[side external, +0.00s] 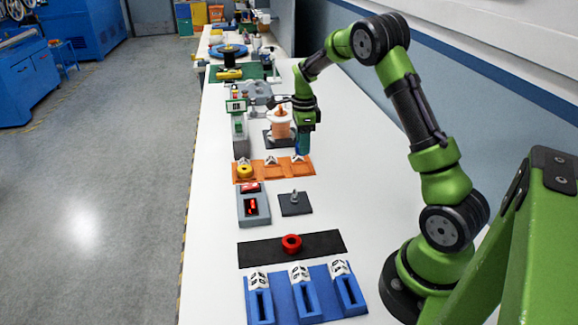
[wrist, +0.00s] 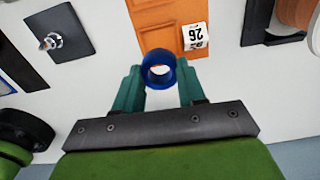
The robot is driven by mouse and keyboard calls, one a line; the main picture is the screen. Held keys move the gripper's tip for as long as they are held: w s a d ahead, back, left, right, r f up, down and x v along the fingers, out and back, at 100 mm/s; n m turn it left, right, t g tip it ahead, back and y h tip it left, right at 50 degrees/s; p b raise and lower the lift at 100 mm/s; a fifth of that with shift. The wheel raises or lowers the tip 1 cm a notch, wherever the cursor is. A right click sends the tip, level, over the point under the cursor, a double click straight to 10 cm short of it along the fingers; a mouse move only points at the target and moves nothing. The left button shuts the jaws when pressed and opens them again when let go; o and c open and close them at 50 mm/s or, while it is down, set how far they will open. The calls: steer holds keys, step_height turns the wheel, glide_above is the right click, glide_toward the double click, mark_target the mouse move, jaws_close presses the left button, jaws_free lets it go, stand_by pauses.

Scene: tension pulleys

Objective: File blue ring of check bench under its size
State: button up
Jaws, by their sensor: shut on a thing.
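My gripper (side external: 303,151) is low over the right end of the orange tray (side external: 272,175), fingers pointing down. In the wrist view its teal fingers (wrist: 159,78) are shut on a blue ring (wrist: 147,72), one finger on each side. The ring overlaps the edge of the orange tray (wrist: 158,18) in that view, beside a white label reading 26 (wrist: 195,36). I cannot tell whether it touches the tray. In the side view the blue ring is not clearly visible. A yellow ring (side external: 245,171) lies in the tray's left section.
A dark plate with an upright peg (side external: 295,200) and a grey device with a red display (side external: 254,208) stand in front of the tray. A red ring (side external: 291,243) lies on a black mat (side external: 324,242). A blue slotted rack (side external: 281,300) is nearest. A spool (side external: 281,123) stands behind.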

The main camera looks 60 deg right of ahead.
steer(key=shift+w+f, duration=0.1)
steer(key=shift+w, duration=0.05)
glide_above(301, 168)
steer(key=shift+a+f, duration=0.15)
steer(key=shift+f, duration=2)
steer(key=shift+f, duration=0.9)
steer(key=o, duration=1.2)
steer(key=shift+o, duration=0.2)
steer(key=shift+o, duration=0.5)
steer(key=shift+r, duration=4.05)
